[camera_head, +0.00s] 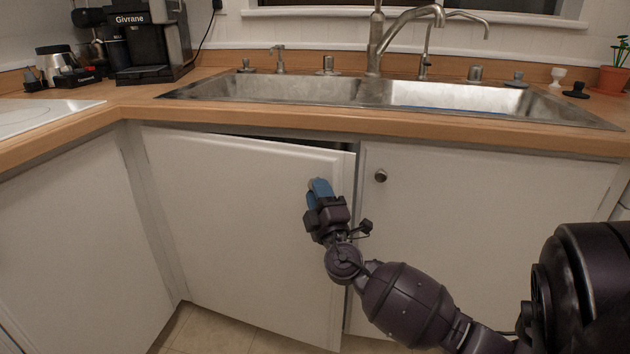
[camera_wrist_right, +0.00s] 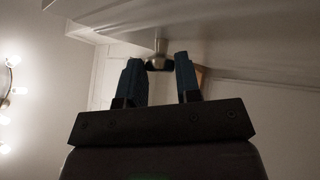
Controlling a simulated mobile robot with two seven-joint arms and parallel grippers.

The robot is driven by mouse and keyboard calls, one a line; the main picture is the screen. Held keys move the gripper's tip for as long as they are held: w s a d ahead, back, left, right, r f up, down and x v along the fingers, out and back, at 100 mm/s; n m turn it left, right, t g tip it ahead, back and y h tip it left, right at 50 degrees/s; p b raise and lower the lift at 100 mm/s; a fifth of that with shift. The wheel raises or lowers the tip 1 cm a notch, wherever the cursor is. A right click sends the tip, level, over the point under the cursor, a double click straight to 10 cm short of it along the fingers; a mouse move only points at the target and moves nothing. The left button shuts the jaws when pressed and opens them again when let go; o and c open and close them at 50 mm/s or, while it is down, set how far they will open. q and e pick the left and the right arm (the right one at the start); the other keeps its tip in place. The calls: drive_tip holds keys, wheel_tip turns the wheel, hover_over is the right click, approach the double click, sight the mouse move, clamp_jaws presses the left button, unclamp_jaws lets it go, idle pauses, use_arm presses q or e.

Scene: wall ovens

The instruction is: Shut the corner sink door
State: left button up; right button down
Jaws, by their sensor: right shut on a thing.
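The corner sink door (camera_head: 225,205) is the white left-hand cabinet door under the sink. It stands slightly ajar, with a dark gap along its top right edge. My right gripper (camera_head: 319,188), with blue fingertips, is at this door's upper right corner and is shut on its knob. In the right wrist view the gripper (camera_wrist_right: 160,75) has its two blue fingers on either side of the metal door knob (camera_wrist_right: 159,45). In the head view the fingers mostly hide the knob. My left gripper is not in view.
A second white door (camera_head: 470,215) with a round knob (camera_head: 380,175) is on the right and looks closed. The wooden counter (camera_head: 330,119) with a steel sink (camera_head: 280,88) runs above. A white cabinet panel (camera_head: 75,230) stands at left. Tiled floor (camera_head: 215,332) shows below.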

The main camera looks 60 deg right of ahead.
drive_tip(key=shift+w+d+r+t+y, duration=0.1)
drive_tip(key=shift+d+r+t+y, duration=0.1)
drive_tip(key=shift+d, duration=0.35)
drive_tip(key=shift+w+d+r+t+y, duration=0.1)
drive_tip(key=shift+d+r, duration=0.05)
drive_tip(key=shift+d, duration=0.4)
drive_tip(key=c, duration=1.1)
unclamp_jaws()
drive_tip(key=shift+s+r, duration=0.1)
drive_tip(key=shift+f, duration=0.2)
drive_tip(key=v, duration=1.1)
drive_tip(key=shift+r, duration=0.1)
drive_tip(key=shift+c, duration=0.2)
